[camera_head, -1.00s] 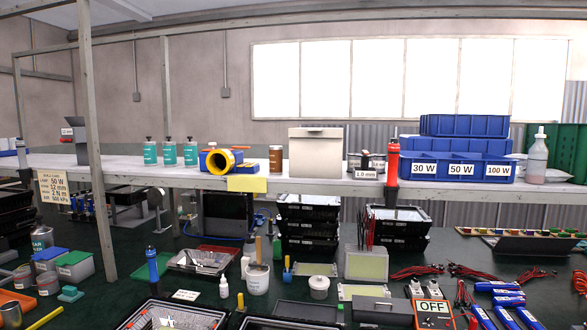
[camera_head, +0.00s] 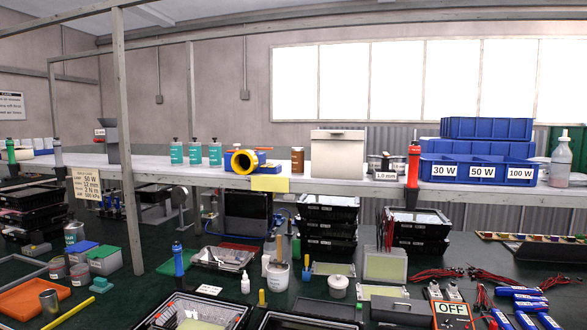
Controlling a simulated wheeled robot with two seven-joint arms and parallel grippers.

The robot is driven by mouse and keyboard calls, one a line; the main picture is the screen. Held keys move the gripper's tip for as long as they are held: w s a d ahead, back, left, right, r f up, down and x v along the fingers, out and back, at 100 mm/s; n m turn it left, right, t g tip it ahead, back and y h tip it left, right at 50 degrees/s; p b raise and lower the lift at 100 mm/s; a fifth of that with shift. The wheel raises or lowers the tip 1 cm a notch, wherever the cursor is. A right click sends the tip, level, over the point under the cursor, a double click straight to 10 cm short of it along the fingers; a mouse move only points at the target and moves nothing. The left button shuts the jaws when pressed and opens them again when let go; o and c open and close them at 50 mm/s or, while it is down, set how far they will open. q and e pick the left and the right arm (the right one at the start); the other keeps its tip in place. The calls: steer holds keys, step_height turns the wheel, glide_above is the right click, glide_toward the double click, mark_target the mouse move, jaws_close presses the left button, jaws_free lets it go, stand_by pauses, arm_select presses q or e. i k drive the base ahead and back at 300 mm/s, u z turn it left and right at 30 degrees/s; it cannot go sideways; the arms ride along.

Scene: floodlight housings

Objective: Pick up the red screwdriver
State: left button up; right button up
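A red upright tool with a dark lower end, which looks like the red screwdriver (camera_head: 413,168), stands in front of the shelf edge at the right of centre. Its dark lower part hangs below the shelf board, and I cannot tell what holds it. Similar tools show in blue (camera_head: 178,260) on the bench at left and in green (camera_head: 11,151) at the far left. Neither of my grippers is in view.
A long white shelf (camera_head: 340,181) crosses above the dark green bench (camera_head: 120,296). Blue bins (camera_head: 480,170) stand right of the red tool. Black crates (camera_head: 328,222) are stacked below the shelf. A grey post (camera_head: 126,150) rises at left.

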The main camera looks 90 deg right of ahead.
mark_target(413, 154)
steer(key=k, duration=1.35)
steer(key=z, duration=0.65)
